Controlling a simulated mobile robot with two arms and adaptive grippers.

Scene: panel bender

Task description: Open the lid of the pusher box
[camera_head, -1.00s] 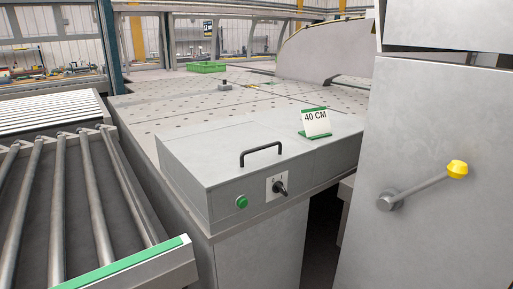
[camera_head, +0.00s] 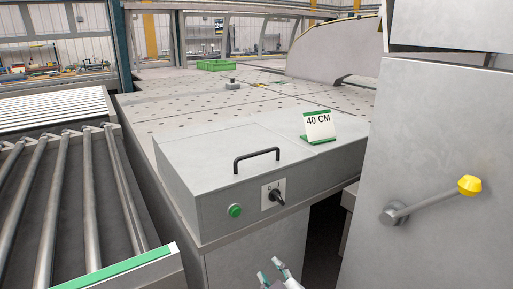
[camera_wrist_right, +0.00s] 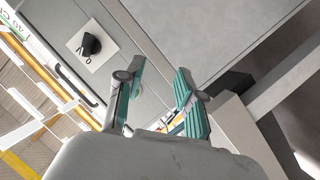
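The grey pusher box (camera_head: 208,200) stands on the corner of the perforated table, and its flat lid (camera_head: 213,156) is closed. A black bar handle (camera_head: 257,157) stands on the lid near its right edge. The box front has a green button (camera_head: 235,210) and a black rotary knob (camera_head: 276,196). My right gripper (camera_head: 273,273) shows at the bottom edge, below and in front of the box, apart from it. In the right wrist view its two fingers (camera_wrist_right: 155,88) are spread with nothing between them. The knob (camera_wrist_right: 90,44) and handle (camera_wrist_right: 79,86) show there too. My left gripper is out of view.
A 40 CM sign (camera_head: 319,126) stands right of the lid. A grey cabinet with a yellow-tipped lever (camera_head: 470,185) rises at the right. A roller conveyor (camera_head: 88,195) lies at the left. A green crate (camera_head: 216,65) sits far back on the table.

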